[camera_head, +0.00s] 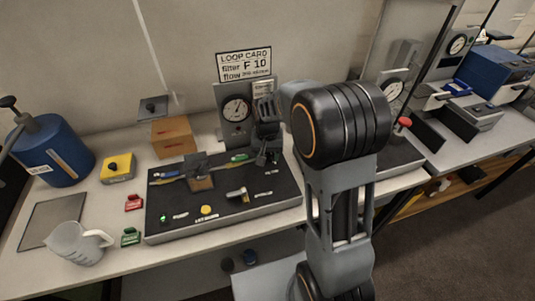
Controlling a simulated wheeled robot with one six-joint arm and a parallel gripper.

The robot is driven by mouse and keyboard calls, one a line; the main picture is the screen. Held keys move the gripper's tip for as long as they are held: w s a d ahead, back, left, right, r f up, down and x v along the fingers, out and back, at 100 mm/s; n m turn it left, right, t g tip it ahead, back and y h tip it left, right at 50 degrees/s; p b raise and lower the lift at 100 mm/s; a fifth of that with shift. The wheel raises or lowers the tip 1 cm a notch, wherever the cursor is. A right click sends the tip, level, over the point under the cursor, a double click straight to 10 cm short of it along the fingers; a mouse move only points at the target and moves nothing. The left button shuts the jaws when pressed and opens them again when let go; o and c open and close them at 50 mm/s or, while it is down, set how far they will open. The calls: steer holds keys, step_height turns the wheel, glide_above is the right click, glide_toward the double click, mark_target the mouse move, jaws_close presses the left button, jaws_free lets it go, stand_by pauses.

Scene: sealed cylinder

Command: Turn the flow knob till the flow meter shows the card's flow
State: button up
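The loop card (244,65) stands at the back against the wall. It reads "filter F 10"; the text after "flow" is too small to read. My gripper (267,152) appears as dark parts near the right back of the black board, left of my large arm joint. Its fingers are too small and dark to judge. I cannot pick out the flow knob for certain; my arm hides part of the bench.
The black board (222,218) carries small fittings and a yellow button (207,210). A blue cylinder (52,150), a yellow box (117,168) and a clear jug (77,243) stand left. Another dial (393,89) and a red knob (404,122) are right of my arm.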

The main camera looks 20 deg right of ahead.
mark_target(267, 155)
steer(key=c, duration=0.7)
steer(key=shift+n, duration=1)
steer(key=o, duration=0.9)
step_height(267, 155, up, 14)
steer(key=shift+f+b, duration=0.1)
steer(key=shift+b, duration=0.25)
